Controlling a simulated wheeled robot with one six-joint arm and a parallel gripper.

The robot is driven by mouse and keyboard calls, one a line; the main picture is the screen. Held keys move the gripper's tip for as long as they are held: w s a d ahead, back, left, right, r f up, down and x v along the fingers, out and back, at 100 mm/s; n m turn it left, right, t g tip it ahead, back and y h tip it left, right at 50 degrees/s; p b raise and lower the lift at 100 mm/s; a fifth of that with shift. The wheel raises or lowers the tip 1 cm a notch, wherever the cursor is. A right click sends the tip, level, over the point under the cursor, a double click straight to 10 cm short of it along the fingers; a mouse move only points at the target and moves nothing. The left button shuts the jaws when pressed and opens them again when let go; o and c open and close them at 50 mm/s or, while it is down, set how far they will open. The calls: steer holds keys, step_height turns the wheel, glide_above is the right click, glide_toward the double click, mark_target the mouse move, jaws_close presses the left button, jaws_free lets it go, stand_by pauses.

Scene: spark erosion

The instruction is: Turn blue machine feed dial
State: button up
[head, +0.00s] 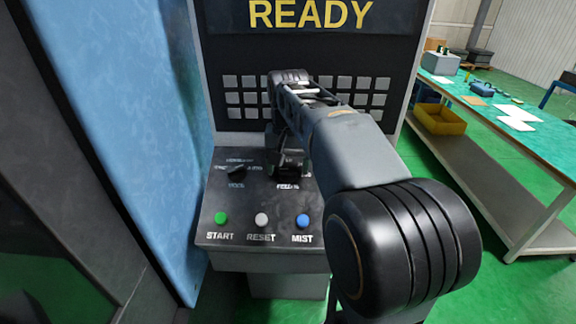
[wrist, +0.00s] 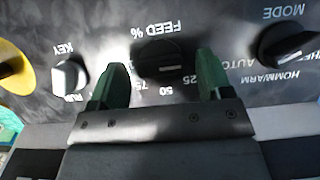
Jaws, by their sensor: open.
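The feed dial (wrist: 160,64) is a dark knob under the upside-down label "FEED %" in the wrist view, with 25, 50 and 75 printed around it. My gripper (wrist: 161,66) is open, with one green finger on each side of the dial. I cannot tell whether the fingers touch it. In the head view my gripper (head: 289,164) is over the right part of the machine's control panel (head: 215,192), and it hides most of the feed dial there.
The mode dial (head: 237,170) is left of my gripper in the head view; the wrist view shows it at right (wrist: 287,45). A key switch (wrist: 69,77) is at left. START (head: 221,218), RESET (head: 261,219) and MIST (head: 302,221) buttons line the panel's front.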

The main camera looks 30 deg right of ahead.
steer(key=shift+f, duration=0.1)
steer(key=c, duration=0.9)
